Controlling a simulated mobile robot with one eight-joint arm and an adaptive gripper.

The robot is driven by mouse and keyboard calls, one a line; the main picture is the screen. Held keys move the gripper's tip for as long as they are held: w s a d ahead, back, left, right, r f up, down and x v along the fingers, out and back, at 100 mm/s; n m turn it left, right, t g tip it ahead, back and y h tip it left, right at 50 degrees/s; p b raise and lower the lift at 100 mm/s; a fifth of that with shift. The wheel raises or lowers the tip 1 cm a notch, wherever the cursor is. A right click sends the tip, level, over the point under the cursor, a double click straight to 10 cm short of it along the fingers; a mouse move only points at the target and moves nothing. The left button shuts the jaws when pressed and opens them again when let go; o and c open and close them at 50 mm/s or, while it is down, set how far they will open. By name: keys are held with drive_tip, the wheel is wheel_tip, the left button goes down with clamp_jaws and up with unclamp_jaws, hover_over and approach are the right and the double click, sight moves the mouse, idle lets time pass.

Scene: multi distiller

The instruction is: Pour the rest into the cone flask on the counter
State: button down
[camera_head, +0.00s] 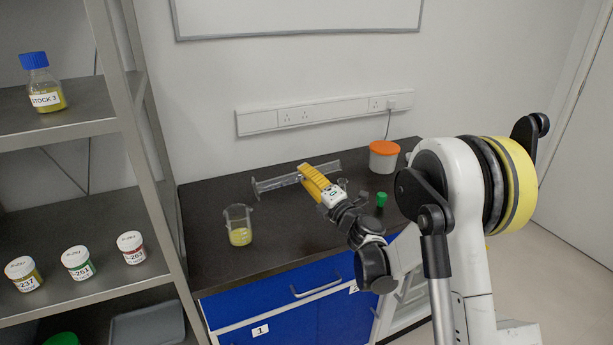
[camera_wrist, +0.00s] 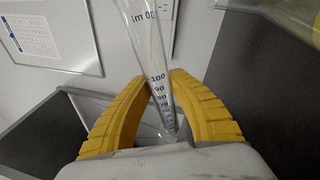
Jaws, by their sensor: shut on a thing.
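My gripper (camera_head: 306,170) is shut on a clear graduated cylinder (camera_head: 278,182), its yellow fingers on either side of it. The cylinder is tipped nearly level above the counter, with a wide flange at its left end. In the wrist view the cylinder (camera_wrist: 152,50) with blue marks runs between the fingers (camera_wrist: 160,100). I cannot tell whether liquid is in it. A small piece of clear glass (camera_head: 342,183) shows just right of my gripper, mostly hidden; I cannot tell whether it is the cone flask. The dark counter (camera_head: 215,268) lies below.
A glass beaker (camera_head: 239,226) with yellow liquid stands at the counter's left front. A white tub with an orange lid (camera_head: 384,156) stands at the back right, and a green cap (camera_head: 381,199) nearer. A shelf (camera_head: 90,120) with a stock bottle and jars borders the left.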

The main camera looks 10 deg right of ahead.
drive_tip(key=a+r+p, duration=0.4)
drive_tip(key=r+p, duration=0.5)
drive_tip(key=r, duration=0.6)
drive_tip(key=shift+s+r, duration=0.15)
drive_tip(key=shift+r, duration=0.15)
drive_tip(key=shift+d+f, duration=0.1)
drive_tip(key=shift+d+f+n+g+h+b, duration=0.15)
drive_tip(key=shift+d+f+n+g, duration=0.25)
drive_tip(key=shift+f+n, duration=0.6)
drive_tip(key=shift+d+f+n+g+h+b, duration=0.2)
drive_tip(key=shift+f+n+g, duration=0.35)
drive_tip(key=shift+f+n, duration=0.5)
drive_tip(key=shift+d+f+n+g+h+b, duration=0.15)
drive_tip(key=shift+d+f+n+g, duration=0.25)
drive_tip(key=shift+f+n, duration=0.6)
drive_tip(key=shift+r, duration=0.2)
drive_tip(key=shift+d+f+n+g+h, duration=0.45)
drive_tip(key=shift+d+f+n+h, duration=0.25)
drive_tip(key=shift+d+f+n, duration=0.6)
drive_tip(key=shift+w+d+f+n+g+h, duration=0.15)
drive_tip(key=shift+d+f+n+h, duration=0.2)
drive_tip(key=shift+d+n, duration=0.3)
drive_tip(key=shift+w+d+f+n+g+h, duration=0.1)
drive_tip(key=shift+d+f+n+g+h, duration=0.1)
drive_tip(key=shift+d+n+h, duration=0.35)
drive_tip(key=shift+s+a, duration=0.1)
drive_tip(key=shift+s, duration=0.05)
